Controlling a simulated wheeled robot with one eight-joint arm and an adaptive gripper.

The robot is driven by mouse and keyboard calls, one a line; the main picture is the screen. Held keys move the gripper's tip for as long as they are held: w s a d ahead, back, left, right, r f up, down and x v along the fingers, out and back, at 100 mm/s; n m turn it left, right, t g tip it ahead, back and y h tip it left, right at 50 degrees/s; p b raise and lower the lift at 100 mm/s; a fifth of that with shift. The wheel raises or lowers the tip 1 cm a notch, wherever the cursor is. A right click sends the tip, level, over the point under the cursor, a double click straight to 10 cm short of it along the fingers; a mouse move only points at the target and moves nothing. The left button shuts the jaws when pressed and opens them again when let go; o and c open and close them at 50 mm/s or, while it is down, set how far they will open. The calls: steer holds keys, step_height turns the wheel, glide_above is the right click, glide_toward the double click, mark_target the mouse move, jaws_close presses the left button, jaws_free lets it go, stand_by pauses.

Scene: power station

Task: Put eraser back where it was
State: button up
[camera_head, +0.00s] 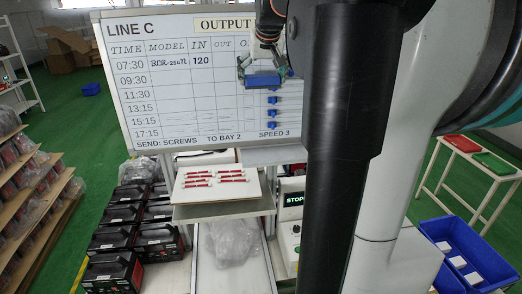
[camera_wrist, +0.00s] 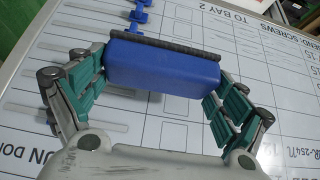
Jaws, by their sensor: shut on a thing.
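My gripper (camera_head: 262,72) is in front of the whiteboard (camera_head: 165,108), near its right part. It is shut on a blue eraser (camera_head: 262,81). In the wrist view the blue eraser (camera_wrist: 165,66) with a dark strip along one edge sits between the two green-padded fingers of my gripper (camera_wrist: 160,82). The eraser is at or close to the board face; I cannot tell whether it touches. Grey smudges mark the board rows in the wrist view. The row 07:30 reads BDR-254N and 120.
Several blue magnets (camera_head: 272,113) sit on the board in a column below my gripper. A shelf board (camera_head: 217,186) with red-and-white items stands under the whiteboard. A STOP display box (camera_head: 292,200) is to its right. Black battery-like cases (camera_head: 115,270) stand lower left.

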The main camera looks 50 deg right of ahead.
step_height(320, 180, down, 26)
steer(key=shift+r+p, duration=0.1)
steer(key=shift+p, duration=0.5)
steer(key=shift+s, duration=0.1)
steer(key=o, duration=0.5)
steer(key=shift+o, duration=0.9)
steer(key=shift+a+r, duration=0.1)
steer(key=shift+r, duration=0.25)
steer(key=p+v, duration=0.7)
steer(key=v, duration=0.4)
steer(key=shift+s, duration=0.2)
